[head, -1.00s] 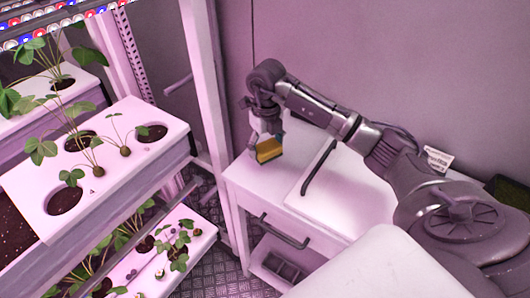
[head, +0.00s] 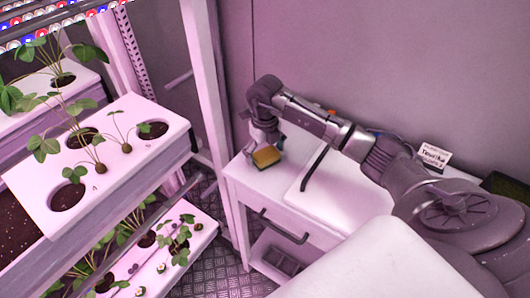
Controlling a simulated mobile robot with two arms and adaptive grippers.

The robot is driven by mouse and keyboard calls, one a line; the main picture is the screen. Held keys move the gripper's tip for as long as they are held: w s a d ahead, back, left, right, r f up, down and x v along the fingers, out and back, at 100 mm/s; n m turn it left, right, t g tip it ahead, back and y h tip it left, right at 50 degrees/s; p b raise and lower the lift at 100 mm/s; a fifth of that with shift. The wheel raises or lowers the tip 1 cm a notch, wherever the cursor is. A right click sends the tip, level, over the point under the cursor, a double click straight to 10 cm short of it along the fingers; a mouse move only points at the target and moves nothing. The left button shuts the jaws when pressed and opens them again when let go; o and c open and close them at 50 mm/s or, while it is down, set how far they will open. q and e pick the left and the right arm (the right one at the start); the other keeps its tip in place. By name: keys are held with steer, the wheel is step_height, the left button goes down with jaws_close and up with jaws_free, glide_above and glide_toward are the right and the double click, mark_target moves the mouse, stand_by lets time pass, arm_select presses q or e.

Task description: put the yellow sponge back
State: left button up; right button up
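The yellow sponge (head: 266,157) with a dark underside is at the left end of the white cabinet top (head: 245,177), near its back left corner. My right gripper (head: 262,143) is directly above the sponge and points down at it. The fingers are small and partly hidden, so I cannot tell whether they grip the sponge or only sit over it. The sponge looks to be at or very close to the surface. My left gripper is not in view.
A white label card (head: 435,157) is behind my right arm. A white post (head: 208,100) and plant racks (head: 150,165) stand at left. A drawer handle (head: 284,229) sticks out in front.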

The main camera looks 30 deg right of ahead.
mark_target(265, 152)
steer(key=shift+r, duration=0.6)
step_height(265, 152, up, 11)
steer(key=b, duration=0.2)
steer(key=shift+b, duration=0.35)
